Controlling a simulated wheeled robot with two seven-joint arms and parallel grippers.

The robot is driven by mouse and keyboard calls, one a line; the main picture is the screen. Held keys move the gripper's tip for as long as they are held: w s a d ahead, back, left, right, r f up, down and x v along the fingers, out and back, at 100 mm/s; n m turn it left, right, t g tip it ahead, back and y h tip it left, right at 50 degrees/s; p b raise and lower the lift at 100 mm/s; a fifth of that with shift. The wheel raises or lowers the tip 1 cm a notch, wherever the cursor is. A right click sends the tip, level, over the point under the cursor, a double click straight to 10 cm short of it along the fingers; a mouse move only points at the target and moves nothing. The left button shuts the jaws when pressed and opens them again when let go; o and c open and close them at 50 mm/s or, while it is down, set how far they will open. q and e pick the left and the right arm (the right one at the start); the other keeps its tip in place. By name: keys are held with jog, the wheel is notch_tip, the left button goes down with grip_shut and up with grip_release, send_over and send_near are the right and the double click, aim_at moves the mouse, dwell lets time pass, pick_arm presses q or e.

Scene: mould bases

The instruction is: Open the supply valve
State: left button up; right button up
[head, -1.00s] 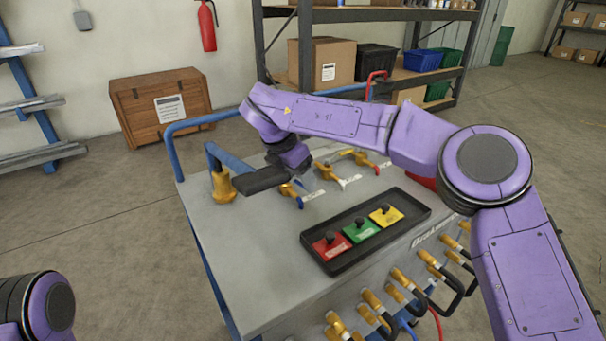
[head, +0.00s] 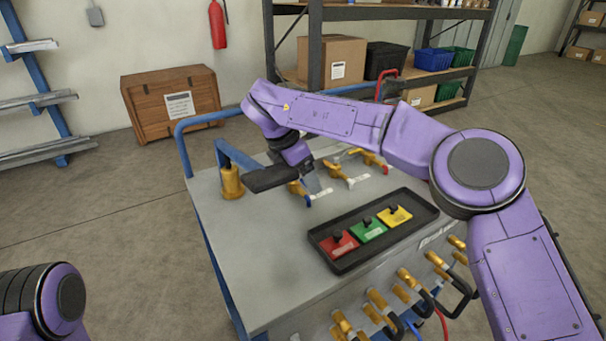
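Three brass valves stand in a row on the grey top of the cart (head: 265,290). The nearest valve has a blue lever end (head: 306,201), the middle one a white end (head: 350,182), the far one a red end (head: 385,169). Which is the supply valve I cannot read from the labels. My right gripper (head: 292,183) is at the blue-ended valve, its dark body and a grey finger partly covering it. Whether it touches the lever, and how wide its fingers are, cannot be told. Only part of my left arm shows at bottom left; its gripper is out of view.
A black tray (head: 345,265) holds red, green and yellow tagged blocks. Brass couplings with hoses line the cart's front. A blue rail (head: 185,150) edges the back. The front-left cart top is clear.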

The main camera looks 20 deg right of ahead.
jog(key=p+v, duration=0.1)
jog(key=v, duration=0.9)
jog(key=shift+r+p, duration=0.25)
jog(key=shift+p, duration=0.1)
jog(key=shift+s+a, duration=0.1)
